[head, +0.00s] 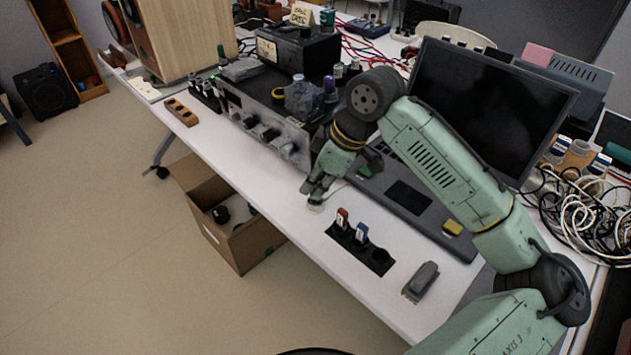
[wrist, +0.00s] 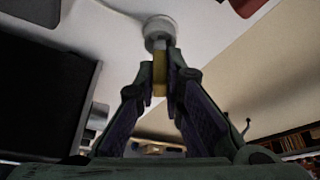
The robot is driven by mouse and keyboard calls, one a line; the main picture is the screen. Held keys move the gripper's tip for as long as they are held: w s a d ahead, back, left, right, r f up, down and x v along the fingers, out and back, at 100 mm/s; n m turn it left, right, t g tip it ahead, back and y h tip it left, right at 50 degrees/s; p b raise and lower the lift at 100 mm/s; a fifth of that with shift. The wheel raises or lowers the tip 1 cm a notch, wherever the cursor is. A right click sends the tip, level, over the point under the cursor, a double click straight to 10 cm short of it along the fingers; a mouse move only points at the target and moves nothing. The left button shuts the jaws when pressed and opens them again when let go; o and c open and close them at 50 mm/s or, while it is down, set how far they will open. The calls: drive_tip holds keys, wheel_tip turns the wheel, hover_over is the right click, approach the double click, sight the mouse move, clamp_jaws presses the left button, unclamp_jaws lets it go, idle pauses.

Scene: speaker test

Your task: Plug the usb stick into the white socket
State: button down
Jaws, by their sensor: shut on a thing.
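My gripper (head: 317,192) is low over the white table, left of the open laptop. In the wrist view, its two fingers (wrist: 161,92) are shut on a yellowish usb stick (wrist: 160,55). The white round socket (wrist: 159,28) lies straight beyond the fingertips, with a pale cable running off to the upper left. The stick's far end meets the socket in the picture; I cannot tell whether it is inserted or only in front. In the head view, the socket (head: 315,208) shows as a small white patch under the fingertips, and the stick is hidden.
A black holder (head: 357,248) with a red stick (head: 342,218) and a blue stick (head: 361,234) stands close by. A grey box (head: 421,281) lies nearer. The laptop (head: 410,197) and a grey instrument (head: 265,128) flank the gripper. The table's front edge is close; an open cardboard box (head: 225,235) stands below.

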drive_tip(key=shift+f+b, duration=0.3)
drive_tip(key=shift+f, duration=0.3)
idle(0.3)
drive_tip(key=c, duration=1.6)
unclamp_jaws()
drive_tip(key=shift+o, duration=0.2)
drive_tip(key=o, duration=0.3)
drive_tip(key=shift+o, duration=0.2)
wheel_tip(320, 180, up, 5)
drive_tip(key=p, duration=0.4)
drive_tip(key=shift+r, duration=0.1)
